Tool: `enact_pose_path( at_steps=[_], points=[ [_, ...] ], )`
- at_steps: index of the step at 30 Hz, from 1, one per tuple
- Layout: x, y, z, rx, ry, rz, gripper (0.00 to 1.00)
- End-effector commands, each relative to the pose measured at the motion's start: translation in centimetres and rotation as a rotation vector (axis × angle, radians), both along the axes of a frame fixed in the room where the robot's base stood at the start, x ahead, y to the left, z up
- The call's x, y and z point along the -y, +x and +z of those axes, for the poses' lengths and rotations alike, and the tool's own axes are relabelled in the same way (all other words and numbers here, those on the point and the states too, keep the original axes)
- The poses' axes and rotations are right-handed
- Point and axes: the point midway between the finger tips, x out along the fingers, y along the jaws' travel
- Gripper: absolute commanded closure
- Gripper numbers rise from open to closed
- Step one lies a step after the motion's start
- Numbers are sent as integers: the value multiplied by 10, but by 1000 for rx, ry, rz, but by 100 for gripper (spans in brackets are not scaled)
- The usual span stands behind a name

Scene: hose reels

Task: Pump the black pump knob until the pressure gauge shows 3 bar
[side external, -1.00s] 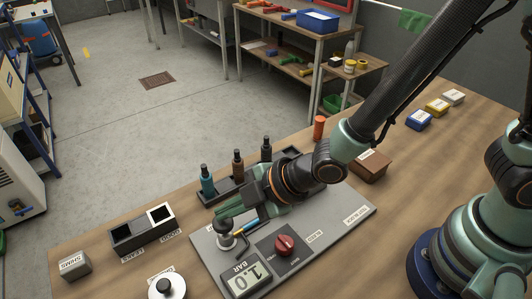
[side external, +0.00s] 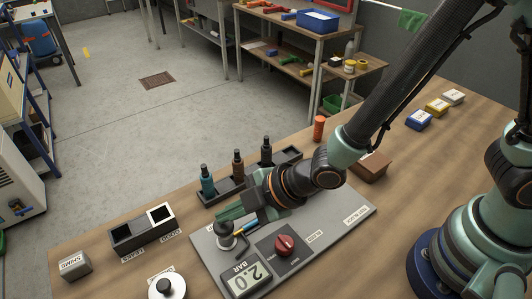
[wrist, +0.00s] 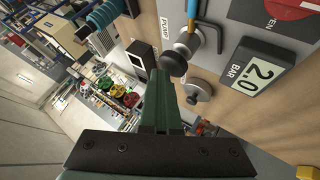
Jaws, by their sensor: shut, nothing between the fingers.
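The black pump knob (side external: 224,228) stands on its pump at the left side of the grey panel (side external: 335,210). In the wrist view the knob (wrist: 174,64) is dark and round, by the PUMP label. The pressure gauge (side external: 246,281) reads 2.0 BAR; it also reads 2.0 in the wrist view (wrist: 258,72). My gripper (side external: 228,213) is shut and empty, its green fingers just above the knob. In the wrist view my gripper (wrist: 158,78) points at the knob from below. I cannot tell whether the fingertips touch it.
A red dial (side external: 284,243) sits right of the pump. Several dark-capped bottles (side external: 238,166) stand in a black rack behind my gripper. A black two-slot bin (side external: 142,232) and a round lidded piece (side external: 167,289) are to the left. An orange cylinder (side external: 319,127) stands farther back.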

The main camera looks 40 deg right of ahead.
Motion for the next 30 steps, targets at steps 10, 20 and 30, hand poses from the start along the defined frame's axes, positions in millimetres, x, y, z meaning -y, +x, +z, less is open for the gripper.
enact_pose_path(
  at_steps=[10, 20, 30],
  points=[
    [1, -1, -5, -3, -4, 0, 100],
    [1, -1, -6, -3, -4, 0, 100],
    [1, -1, 7, -3, -3, 0, 100]
  ],
)
